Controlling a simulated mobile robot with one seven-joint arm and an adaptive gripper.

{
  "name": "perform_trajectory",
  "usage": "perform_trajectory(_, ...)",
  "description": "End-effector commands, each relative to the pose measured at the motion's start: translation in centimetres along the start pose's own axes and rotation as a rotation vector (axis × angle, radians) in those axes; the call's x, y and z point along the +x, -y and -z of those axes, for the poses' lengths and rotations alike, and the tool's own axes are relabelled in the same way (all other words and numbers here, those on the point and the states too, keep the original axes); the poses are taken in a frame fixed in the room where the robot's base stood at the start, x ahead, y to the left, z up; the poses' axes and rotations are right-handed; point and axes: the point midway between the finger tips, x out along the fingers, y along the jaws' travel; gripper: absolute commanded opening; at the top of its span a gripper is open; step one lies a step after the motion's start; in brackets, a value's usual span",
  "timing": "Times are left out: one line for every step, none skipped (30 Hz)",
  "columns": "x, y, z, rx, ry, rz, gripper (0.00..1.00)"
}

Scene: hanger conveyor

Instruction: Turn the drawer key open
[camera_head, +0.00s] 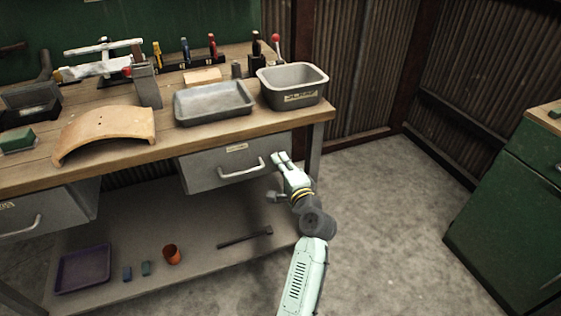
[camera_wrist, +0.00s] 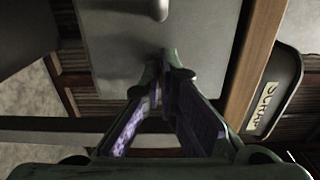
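The grey drawer (camera_head: 208,170) hangs under the right end of the workbench, with a bar handle (camera_head: 243,171) on its front. It looks shut. My gripper (camera_head: 279,158) is at the right end of the drawer front, right of the handle. In the wrist view the drawer front (camera_wrist: 110,50) fills the upper middle, with part of the handle (camera_wrist: 156,8) at the top edge. The fingertips of my gripper (camera_wrist: 166,70) are close together at the drawer front. No key can be made out; the fingers may hide it, so I cannot tell whether they hold it.
The workbench (camera_head: 165,143) carries a grey tray (camera_head: 213,103) and a bin (camera_head: 292,86); the bin's label (camera_wrist: 263,107) shows in the wrist view. A lower shelf (camera_head: 205,225) holds a purple tray (camera_head: 82,270) and an orange cup (camera_head: 171,254). A green cabinet (camera_head: 505,200) stands right, beyond clear floor.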

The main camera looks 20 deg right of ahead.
Motion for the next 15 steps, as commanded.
perform_trajectory(-0.01, -0.03, 0.04, 0.001, -0.001, 0.000, 0.03)
perform_trajectory(-0.01, -0.03, 0.04, 0.001, -0.001, 0.000, 0.04)
perform_trajectory(-0.01, -0.03, 0.04, 0.001, -0.001, 0.000, 0.07)
perform_trajectory(-0.01, -0.03, 0.04, 0.001, -0.001, 0.000, 0.09)
perform_trajectory(-0.01, -0.02, 0.04, 0.000, -0.001, 0.000, 0.11)
perform_trajectory(-0.01, -0.02, 0.03, 0.000, -0.001, 0.000, 0.14)
perform_trajectory(-0.01, -0.02, 0.03, 0.000, -0.001, 0.000, 0.16)
perform_trajectory(-0.01, -0.02, 0.03, 0.000, 0.000, 0.000, 0.18)
perform_trajectory(-0.01, -0.01, 0.02, 0.000, 0.000, 0.000, 0.20)
perform_trajectory(-0.01, -0.02, 0.02, 0.000, 0.000, 0.000, 0.22)
perform_trajectory(-0.01, -0.01, 0.02, 0.000, 0.000, 0.000, 0.22)
perform_trajectory(-0.01, -0.01, 0.02, 0.000, 0.000, 0.000, 0.22)
perform_trajectory(0.00, -0.01, 0.01, 0.000, 0.000, 0.000, 0.22)
perform_trajectory(0.00, -0.01, 0.01, 0.000, 0.000, 0.000, 0.22)
perform_trajectory(0.00, 0.00, 0.01, -0.001, 0.000, 0.000, 0.22)
